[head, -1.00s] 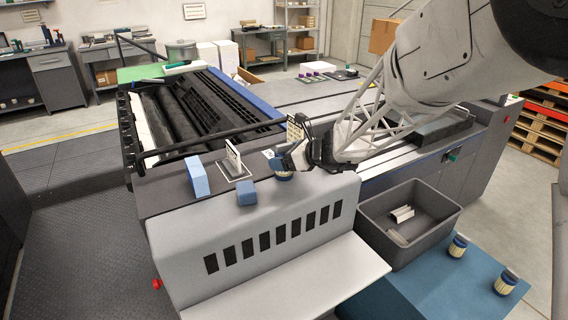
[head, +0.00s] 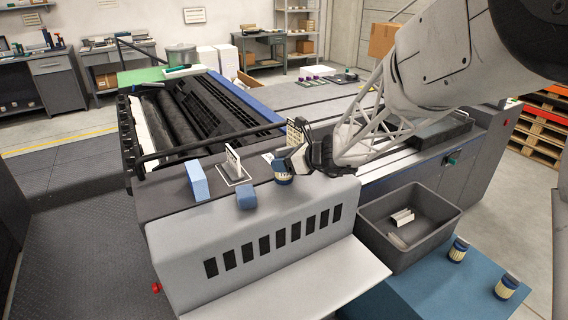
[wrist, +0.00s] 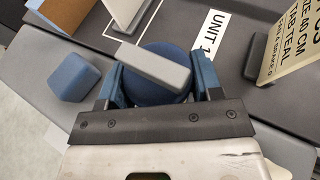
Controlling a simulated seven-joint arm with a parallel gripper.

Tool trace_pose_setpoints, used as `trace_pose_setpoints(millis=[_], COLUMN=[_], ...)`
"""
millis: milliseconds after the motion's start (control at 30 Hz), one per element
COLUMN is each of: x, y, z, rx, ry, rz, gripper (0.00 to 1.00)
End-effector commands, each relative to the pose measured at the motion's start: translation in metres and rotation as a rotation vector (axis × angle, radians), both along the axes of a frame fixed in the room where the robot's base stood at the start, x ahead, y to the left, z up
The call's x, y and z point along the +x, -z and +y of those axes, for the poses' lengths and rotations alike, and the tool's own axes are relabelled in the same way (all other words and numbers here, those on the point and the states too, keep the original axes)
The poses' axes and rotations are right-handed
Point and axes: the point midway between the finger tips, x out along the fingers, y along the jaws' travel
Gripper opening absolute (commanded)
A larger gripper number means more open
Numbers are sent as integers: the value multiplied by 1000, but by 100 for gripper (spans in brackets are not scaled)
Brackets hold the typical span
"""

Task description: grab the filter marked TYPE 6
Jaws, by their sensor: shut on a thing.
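A filter (head: 283,173) with a blue band and a cream side stands on the press's grey ledge in the head view. From above, in the wrist view, it is a round dark blue cap (wrist: 168,94) with a light grey bar across it. My gripper (head: 295,166) is at this filter. In the wrist view my gripper (wrist: 160,84) has its two blue fingers on either side of the cap, shut on it. Two similar filters, a nearer one (head: 506,286) and a farther one (head: 458,249), stand on the blue surface at lower right. No type marking is legible.
A blue block (head: 246,197), a taller light blue block (head: 197,181) and a white sign (head: 233,163) stand left of the held filter. A lettered sign (wrist: 295,50) stands close to my gripper's right. A grey bin (head: 373,231) holds pale pieces.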

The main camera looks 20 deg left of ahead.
Motion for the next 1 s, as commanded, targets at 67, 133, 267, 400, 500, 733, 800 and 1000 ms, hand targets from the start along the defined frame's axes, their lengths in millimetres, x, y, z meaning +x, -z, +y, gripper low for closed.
trace_pose_setpoints(millis=[67, 133, 267, 400, 500, 733, 800, 1000], x=[0, 0, 0, 0, -6, -34, -43, -71], y=[-2, -5, -14, -30, -37, -39, -40, -43], z=[0, 0, 0, 0, -3, -18, -24, -39], rx=[1, 1, 1, 1, 0, 0, 1, 1], ry=[0, 0, 0, 0, 0, 0, 0, 1], rz=[-1, -1, -1, -3, -1, -1, -1, -2], gripper=[33, 33, 33, 33, 33, 33, 33, 33])
